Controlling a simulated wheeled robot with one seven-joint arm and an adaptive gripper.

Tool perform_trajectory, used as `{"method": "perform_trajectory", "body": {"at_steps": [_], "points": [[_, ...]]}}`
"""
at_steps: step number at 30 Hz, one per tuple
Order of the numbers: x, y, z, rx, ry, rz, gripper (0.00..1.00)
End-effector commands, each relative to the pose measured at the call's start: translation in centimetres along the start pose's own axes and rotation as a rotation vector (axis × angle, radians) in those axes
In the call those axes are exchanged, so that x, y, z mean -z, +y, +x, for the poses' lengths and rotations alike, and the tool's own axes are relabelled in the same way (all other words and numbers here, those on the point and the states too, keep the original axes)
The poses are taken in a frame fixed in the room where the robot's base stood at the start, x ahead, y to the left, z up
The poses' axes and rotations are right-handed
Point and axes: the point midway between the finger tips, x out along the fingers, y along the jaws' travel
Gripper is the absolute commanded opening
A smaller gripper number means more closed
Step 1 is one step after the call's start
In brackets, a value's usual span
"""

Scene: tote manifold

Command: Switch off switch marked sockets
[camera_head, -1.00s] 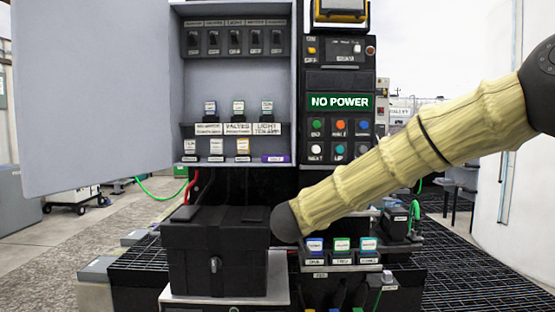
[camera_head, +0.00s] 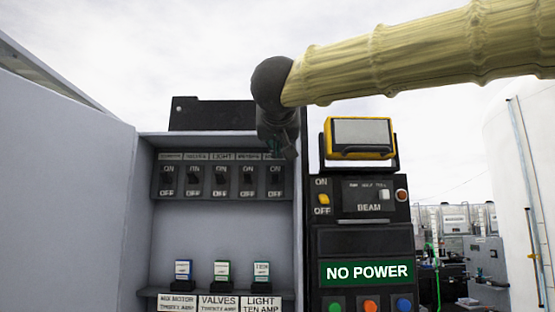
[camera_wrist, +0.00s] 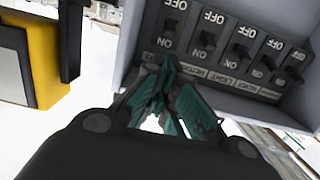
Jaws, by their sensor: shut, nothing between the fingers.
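A row of black ON/OFF toggle switches (camera_head: 221,180) sits at the top inside the open grey cabinet. Small labels run above them in the head view; I read LIGHT over the middle one, and cannot read which one says sockets. The row also shows in the wrist view (camera_wrist: 208,42), turned over, with OFF at the top and ON beside the labels. The lever positions are hard to tell. My gripper (camera_head: 277,148) is shut and empty, in front of the row's right end in the head view. Its fingertips (camera_wrist: 170,72) partly cover the label strip in the wrist view.
The cabinet door (camera_head: 65,200) stands open at the left. To the right are a yellow-framed device (camera_head: 361,135), the BEAM panel (camera_head: 369,207) and a NO POWER sign (camera_head: 367,272). Several small labelled units (camera_head: 222,271) stand on a lower shelf.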

Motion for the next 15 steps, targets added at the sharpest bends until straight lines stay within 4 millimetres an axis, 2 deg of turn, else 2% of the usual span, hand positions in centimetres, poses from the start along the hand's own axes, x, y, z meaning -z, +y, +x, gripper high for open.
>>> {"method": "perform_trajectory", "body": {"at_steps": [10, 15], "points": [[0.0, -0.3, 0.1, 0.004, 0.000, 0.000, 0.00], [0.0, -0.2, 1.2, 0.001, -0.002, 0.000, 0.00]]}}
